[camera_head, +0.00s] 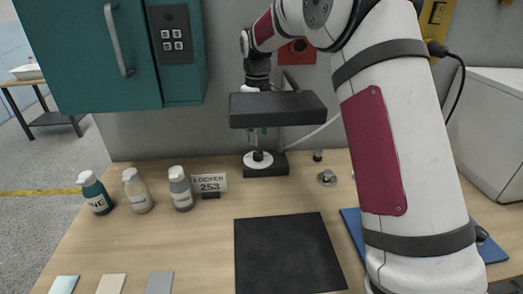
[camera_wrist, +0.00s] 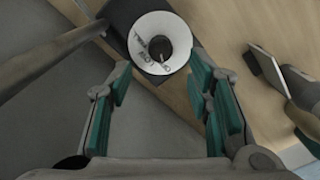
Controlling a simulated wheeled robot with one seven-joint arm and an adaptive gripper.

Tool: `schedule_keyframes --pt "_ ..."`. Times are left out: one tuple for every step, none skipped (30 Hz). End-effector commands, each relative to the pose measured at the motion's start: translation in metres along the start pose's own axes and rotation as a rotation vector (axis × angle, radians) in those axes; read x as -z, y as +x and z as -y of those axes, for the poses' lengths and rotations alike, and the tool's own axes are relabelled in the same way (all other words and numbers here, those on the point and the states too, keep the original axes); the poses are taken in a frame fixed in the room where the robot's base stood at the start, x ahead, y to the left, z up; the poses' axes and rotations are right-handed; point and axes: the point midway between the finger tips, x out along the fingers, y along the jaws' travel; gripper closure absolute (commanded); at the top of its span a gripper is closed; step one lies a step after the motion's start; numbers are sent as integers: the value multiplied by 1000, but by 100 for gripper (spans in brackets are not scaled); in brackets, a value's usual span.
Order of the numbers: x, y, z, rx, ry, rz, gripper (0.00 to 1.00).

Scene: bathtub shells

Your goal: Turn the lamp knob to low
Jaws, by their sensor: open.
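The lamp stands at the back of the table, with a dark base (camera_head: 281,165) and a wide dark head (camera_head: 278,109). A white round dial (camera_head: 250,164) with a black knob (camera_head: 258,156) is on its base. In the wrist view the dial (camera_wrist: 175,22) and knob (camera_wrist: 160,47) lie ahead of the fingers.
A "LOCKER 253" sign (camera_head: 209,183) and bottles (camera_head: 181,189) stand left of the lamp. A black mat (camera_head: 287,254) lies in front. A teal cabinet (camera_head: 88,50) hangs at the upper left. The lamp's grey pole (camera_wrist: 50,50) crosses the wrist view's left side.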

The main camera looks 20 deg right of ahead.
Motion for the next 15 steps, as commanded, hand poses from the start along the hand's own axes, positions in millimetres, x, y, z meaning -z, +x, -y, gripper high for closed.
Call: schedule_keyframes --pt "0 6 0 2 0 2 54" --pt "0 10 0 2 0 2 54" --pt "-1 15 1 2 0 3 54" --pt "-1 20 1 3 0 3 54" --pt "-1 25 1 2 0 2 54" --pt "-1 31 1 2 0 2 54" --pt "0 36 1 2 0 2 54" --pt "-1 40 1 2 0 2 54" --pt "-1 46 1 3 0 2 54" --pt "0 50 1 2 0 1 54" --pt "0 53 1 1 0 1 54" --pt "0 57 1 1 0 1 54" --pt "0 60 1 1 0 0 54" --pt "0 62 1 1 0 0 54" --pt "0 65 1 1 0 0 54"
